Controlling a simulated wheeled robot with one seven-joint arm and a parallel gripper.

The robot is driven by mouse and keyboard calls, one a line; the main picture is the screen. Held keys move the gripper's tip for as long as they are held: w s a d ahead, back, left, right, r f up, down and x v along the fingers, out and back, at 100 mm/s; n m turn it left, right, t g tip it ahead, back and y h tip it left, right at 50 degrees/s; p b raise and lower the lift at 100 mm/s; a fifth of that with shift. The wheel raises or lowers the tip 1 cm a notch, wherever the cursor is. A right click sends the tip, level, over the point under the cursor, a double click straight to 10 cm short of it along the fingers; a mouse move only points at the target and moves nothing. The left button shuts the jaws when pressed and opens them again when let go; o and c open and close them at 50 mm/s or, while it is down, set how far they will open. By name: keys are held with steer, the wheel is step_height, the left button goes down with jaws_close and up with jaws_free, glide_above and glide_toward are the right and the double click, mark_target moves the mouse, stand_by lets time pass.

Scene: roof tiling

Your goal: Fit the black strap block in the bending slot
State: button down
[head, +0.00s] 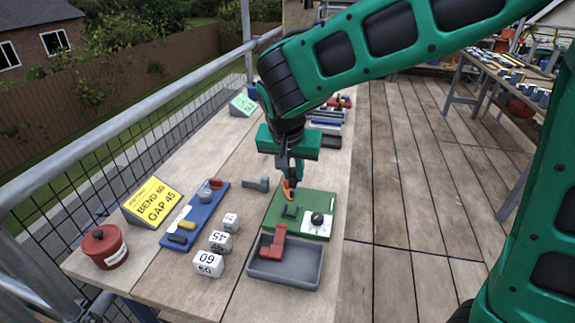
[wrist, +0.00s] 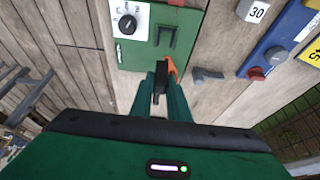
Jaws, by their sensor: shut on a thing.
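My gripper (wrist: 160,92) points down over the far edge of the green board. It is shut on a small black piece (wrist: 160,76), which looks like the black strap block; the fingers hide part of it. In the head view my gripper (head: 290,178) shows above the board (head: 313,205). An orange part (wrist: 171,68) is right beside the held piece; I cannot tell whether they touch. On the board are a black U-shaped bracket (head: 290,211), possibly the bending slot, and a white dial with a black knob (head: 317,219). The bracket also shows in the wrist view (wrist: 166,36), apart from the fingers.
A grey tray (head: 300,278) with a red part (head: 273,243) stands in front of the board. White numbered blocks (head: 208,263), a blue rack (head: 206,211), a dark grey tool (head: 256,184), a red pot (head: 104,246) and a yellow sign (head: 153,203) are to the left.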

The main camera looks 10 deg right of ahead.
steer(key=shift+a+f, duration=0.2)
steer(key=shift+f, duration=3.65)
steer(key=shift+s+r, duration=0.1)
steer(key=shift+s, duration=0.1)
steer(key=shift+f, duration=0.55)
steer(key=c, duration=1.6)
jaws_free()
